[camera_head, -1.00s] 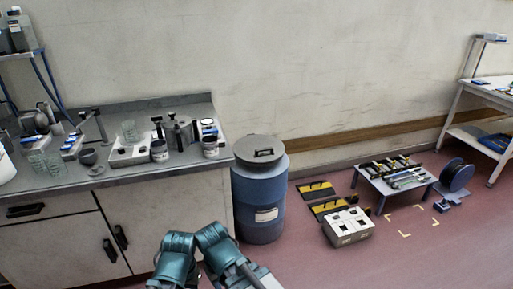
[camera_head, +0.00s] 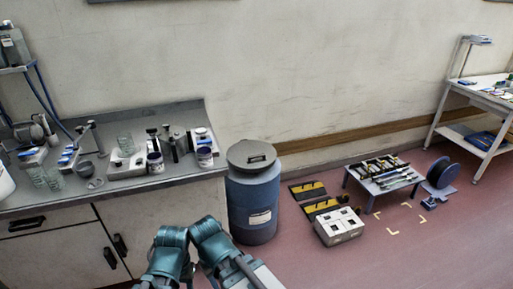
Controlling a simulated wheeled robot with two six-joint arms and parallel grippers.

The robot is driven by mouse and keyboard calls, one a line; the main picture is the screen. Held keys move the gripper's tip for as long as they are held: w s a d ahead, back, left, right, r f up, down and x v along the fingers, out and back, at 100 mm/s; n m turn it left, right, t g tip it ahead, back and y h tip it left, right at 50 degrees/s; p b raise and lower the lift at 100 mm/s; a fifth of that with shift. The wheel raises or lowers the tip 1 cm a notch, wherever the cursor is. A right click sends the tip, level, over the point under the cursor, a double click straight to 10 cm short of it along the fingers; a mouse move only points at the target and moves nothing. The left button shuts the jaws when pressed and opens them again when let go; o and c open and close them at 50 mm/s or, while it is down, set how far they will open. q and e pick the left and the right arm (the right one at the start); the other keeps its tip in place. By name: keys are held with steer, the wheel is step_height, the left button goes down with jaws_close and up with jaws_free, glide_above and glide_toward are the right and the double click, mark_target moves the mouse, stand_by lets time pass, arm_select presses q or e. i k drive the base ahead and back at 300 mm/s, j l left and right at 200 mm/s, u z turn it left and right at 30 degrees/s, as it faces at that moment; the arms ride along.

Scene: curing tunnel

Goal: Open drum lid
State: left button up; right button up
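The blue drum (camera_head: 254,209) stands upright on the floor, against the wall and beside the right end of the counter. Its grey lid (camera_head: 251,155) lies flat on top, with a dark handle at its middle. A pale label shows on the drum's front. Teal links of my arm show at the bottom centre, in front of the drum and apart from it as far as I can see. Neither gripper's fingers can be made out; they are out of the frame or hidden.
The counter (camera_head: 95,187) at left bears jars, glass beakers and small devices. Right of the drum are black-and-yellow floor plates (camera_head: 311,192), a white box (camera_head: 338,226), a low table (camera_head: 381,187) and a dark blue spool (camera_head: 440,172). Red floor at front right is clear.

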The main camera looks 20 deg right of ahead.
mark_target(251, 154)
steer(key=i+l+z, duration=0.15)
steer(key=i+l, duration=0.35)
steer(key=i+l+z, duration=0.1)
steer(key=i+l, duration=0.3)
steer(key=i+l+z, duration=0.15)
steer(key=i+l, duration=0.2)
steer(key=i, duration=0.3)
steer(key=i+l+z, duration=0.15)
steer(key=i+l, duration=0.15)
steer(key=i, duration=0.25)
